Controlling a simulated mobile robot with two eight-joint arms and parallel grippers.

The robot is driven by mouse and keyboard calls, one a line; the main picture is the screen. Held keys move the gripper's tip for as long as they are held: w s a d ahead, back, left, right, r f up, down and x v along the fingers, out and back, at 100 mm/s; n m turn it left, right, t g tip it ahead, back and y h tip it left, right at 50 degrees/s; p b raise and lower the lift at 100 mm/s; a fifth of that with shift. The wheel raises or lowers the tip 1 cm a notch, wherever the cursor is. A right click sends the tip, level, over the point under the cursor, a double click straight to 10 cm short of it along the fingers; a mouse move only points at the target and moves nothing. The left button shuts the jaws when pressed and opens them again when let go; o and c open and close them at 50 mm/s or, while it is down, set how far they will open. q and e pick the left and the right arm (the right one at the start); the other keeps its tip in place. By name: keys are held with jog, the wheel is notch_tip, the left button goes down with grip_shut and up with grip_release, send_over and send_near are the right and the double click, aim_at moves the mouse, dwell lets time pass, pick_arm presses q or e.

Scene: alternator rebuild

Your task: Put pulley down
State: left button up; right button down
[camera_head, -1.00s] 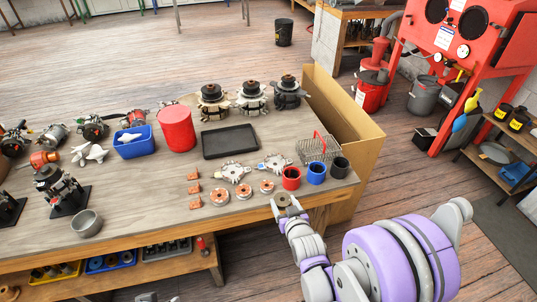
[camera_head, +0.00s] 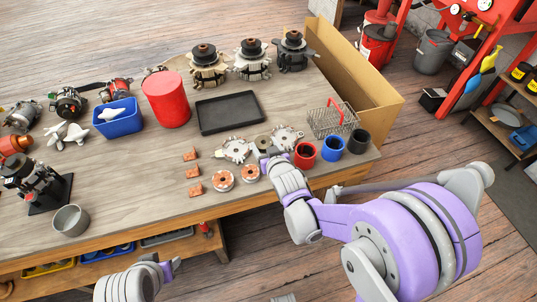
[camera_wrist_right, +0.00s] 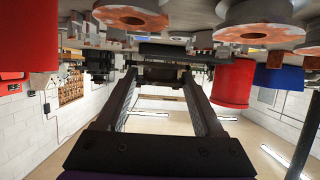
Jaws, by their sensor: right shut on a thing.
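The grey pulley (camera_head: 263,142), a small disc with a hole in its middle, is between two silver finned alternator housings (camera_head: 236,150) (camera_head: 287,138) near the bench's front right. My right gripper (camera_head: 267,157) is shut on it from the front side. I cannot tell whether the pulley touches the bench top. In the right wrist view, the two dark fingers (camera_wrist_right: 160,78) reach toward a dark shape between their tips, and the picture is upside down. My left gripper (camera_head: 172,268) is low at the bottom left, in front of the bench; its jaw state is unclear.
Copper-wound rings (camera_head: 223,181) and copper blocks (camera_head: 193,172) lie left of the gripper. Red (camera_head: 305,155), blue (camera_head: 332,149) and black (camera_head: 358,141) cups and a wire basket (camera_head: 333,119) stand right. A black tray (camera_head: 231,112) is behind. Bare bench (camera_head: 135,180) lies left.

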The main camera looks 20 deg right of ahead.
jog(key=shift+w+f+b, duration=0.1)
jog(key=shift+f+b, duration=0.3)
jog(key=shift+f, duration=1.9)
jog(key=shift+f, duration=0.2)
jog(key=shift+c, duration=1.4)
grip_release()
jog(key=shift+r, duration=0.1)
